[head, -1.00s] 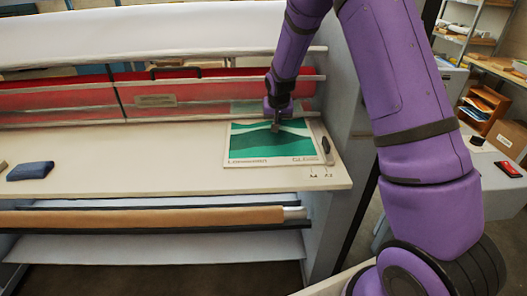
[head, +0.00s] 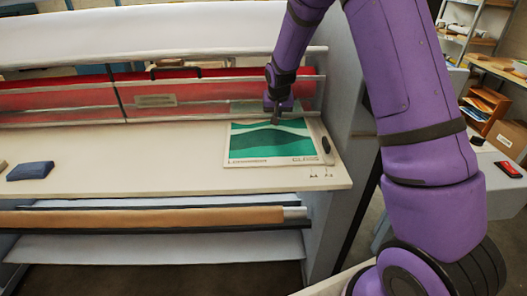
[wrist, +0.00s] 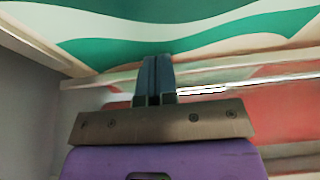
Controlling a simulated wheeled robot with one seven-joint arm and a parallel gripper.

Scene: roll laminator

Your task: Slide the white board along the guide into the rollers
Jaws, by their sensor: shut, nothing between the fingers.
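The white board (head: 245,161) lies flat at the right end of the laminator's feed table. It carries a green and white wave print, and its far edge is close to the roller opening. My gripper (head: 276,121) is shut and empty over the board's far part, in front of the rollers. In the wrist view the closed fingers (wrist: 157,62) point at the board's print (wrist: 220,30); whether they touch it cannot be told. The guide seems to be the strip with a dark knob (head: 326,145) along the board's right edge. The rollers are mostly hidden behind the red clear cover (head: 60,100).
A dark blue block (head: 30,171) lies on the left of the feed table (head: 140,165). The table's middle is clear. A brown roll (head: 150,216) sits below the table.

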